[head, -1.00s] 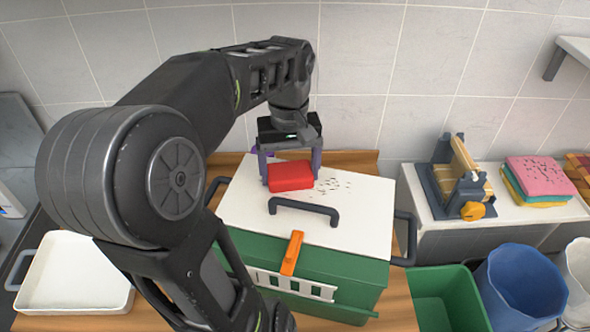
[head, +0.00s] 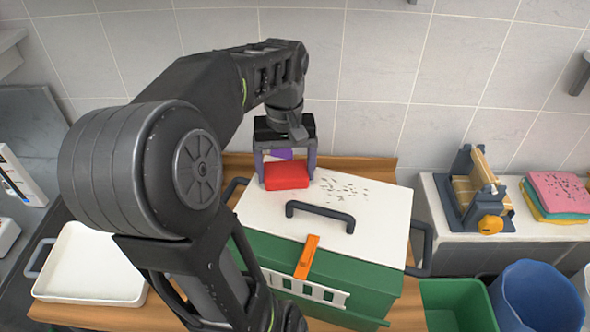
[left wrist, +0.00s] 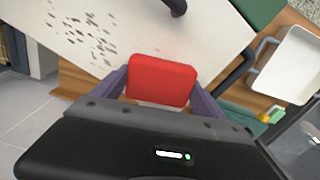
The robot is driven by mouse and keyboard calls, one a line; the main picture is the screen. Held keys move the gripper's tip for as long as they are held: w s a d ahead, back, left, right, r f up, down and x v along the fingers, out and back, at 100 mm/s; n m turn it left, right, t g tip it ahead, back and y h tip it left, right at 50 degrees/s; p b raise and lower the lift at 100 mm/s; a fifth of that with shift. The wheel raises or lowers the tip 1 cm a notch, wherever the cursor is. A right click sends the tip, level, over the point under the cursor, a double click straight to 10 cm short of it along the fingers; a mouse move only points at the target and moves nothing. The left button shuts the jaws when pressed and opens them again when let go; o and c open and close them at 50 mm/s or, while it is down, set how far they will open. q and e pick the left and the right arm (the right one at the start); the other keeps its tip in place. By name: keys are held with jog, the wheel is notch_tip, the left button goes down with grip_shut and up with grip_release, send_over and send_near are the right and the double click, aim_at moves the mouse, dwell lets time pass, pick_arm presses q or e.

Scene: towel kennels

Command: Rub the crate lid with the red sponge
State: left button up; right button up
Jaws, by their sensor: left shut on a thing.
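The red sponge (head: 288,180) is between the purple-grey fingers of my left gripper (head: 286,171), which is shut on it. It also shows in the left wrist view (left wrist: 162,80). The sponge is at the back left of the white crate lid (head: 375,213); whether it touches the lid is hard to tell. Dark specks (head: 345,189) lie on the lid just right of the sponge, and show in the left wrist view (left wrist: 85,38). The lid has a dark handle (head: 320,213) and lies on a green crate (head: 370,286) with an orange latch (head: 307,257). My right gripper is not in view.
A white tray (head: 90,270) is left of the crate. A green bin (head: 457,303) and a blue bin (head: 538,298) are to its right. A side counter holds a grey clamp-like device (head: 480,195) and stacked coloured cloths (head: 557,192). A tiled wall is close behind.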

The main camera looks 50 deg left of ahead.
aim_at(330, 191)
pick_arm(q)
jog(key=shift+s+a, duration=0.5)
jog(key=shift+a, duration=0.1)
jog(key=shift+w, duration=0.15)
jog(key=shift+w+d+f, duration=0.1)
jog(key=shift+w+d, duration=0.4)
jog(key=shift+d, duration=0.3)
jog(key=shift+w+d, duration=0.45)
jog(key=shift+d, duration=0.35)
jog(key=shift+w+d, duration=0.6)
jog(key=shift+d, duration=0.15)
jog(key=shift+w+d, duration=0.55)
jog(key=shift+d, duration=0.2)
jog(key=shift+w+d+r, duration=0.15)
jog(key=shift+w+d, duration=0.4)
jog(key=shift+d, duration=0.2)
jog(key=shift+w+d+r, duration=0.1)
jog(key=shift+w+d, duration=0.45)
jog(key=shift+d, duration=0.15)
